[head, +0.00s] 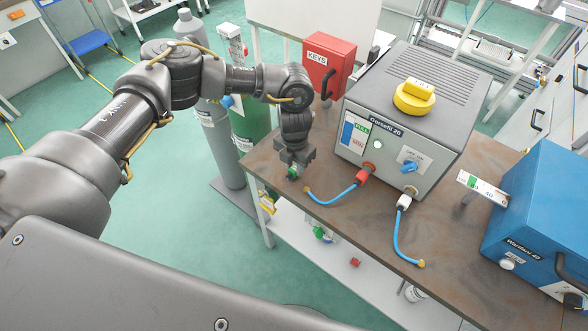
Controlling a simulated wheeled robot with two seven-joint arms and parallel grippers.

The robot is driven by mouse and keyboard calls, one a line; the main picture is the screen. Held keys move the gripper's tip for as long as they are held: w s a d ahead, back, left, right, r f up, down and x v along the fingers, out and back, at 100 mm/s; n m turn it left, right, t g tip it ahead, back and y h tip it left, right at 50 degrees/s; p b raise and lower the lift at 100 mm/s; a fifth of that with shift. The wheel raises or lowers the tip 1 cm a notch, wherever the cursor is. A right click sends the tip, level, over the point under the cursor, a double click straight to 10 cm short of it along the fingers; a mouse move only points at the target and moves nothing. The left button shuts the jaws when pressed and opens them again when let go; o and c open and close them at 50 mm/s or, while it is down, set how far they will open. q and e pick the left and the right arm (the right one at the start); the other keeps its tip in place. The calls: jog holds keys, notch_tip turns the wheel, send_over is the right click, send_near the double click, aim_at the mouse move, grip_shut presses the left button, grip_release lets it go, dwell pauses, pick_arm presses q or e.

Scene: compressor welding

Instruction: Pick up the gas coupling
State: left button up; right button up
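My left gripper (293,163) points down at the left edge of the brown workbench, beside the grey machine. A small green piece (292,173) shows at its fingertips; I cannot tell whether it is gripped or only behind them. No part is clearly recognisable as the gas coupling. A blue hose with a red connector (364,174) at the machine front ends in a brass tip (307,190), just right of my gripper. A second blue hose with a white connector (403,202) ends in another brass tip (421,264). My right gripper is not in view.
The grey machine (376,149) with a yellow knob (414,98) stands on the workbench (455,228). A red key box (328,65) is behind it, a blue machine (540,215) to the right. Gas cylinders (213,140) stand left of the bench. A lower shelf (300,235) holds small parts.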

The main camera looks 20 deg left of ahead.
pick_arm(q)
jog(key=c, duration=0.3)
jog(key=shift+r, duration=0.15)
jog(key=shift+r, duration=0.6)
jog(key=s+d+r+b, duration=0.1)
jog(key=s+d+r, duration=0.2)
jog(key=r, duration=0.1)
jog(key=s+d+r+b, duration=0.2)
jog(key=s+r, duration=0.1)
jog(key=s, duration=0.1)
jog(key=s+d+r+b, duration=0.2)
jog(key=s+d+r, duration=0.1)
jog(key=s+r, duration=0.1)
jog(key=shift+d+r, duration=0.3)
jog(key=shift+d, duration=0.05)
jog(key=o, duration=0.5)
jog(key=shift+c, duration=0.2)
grip_shut()
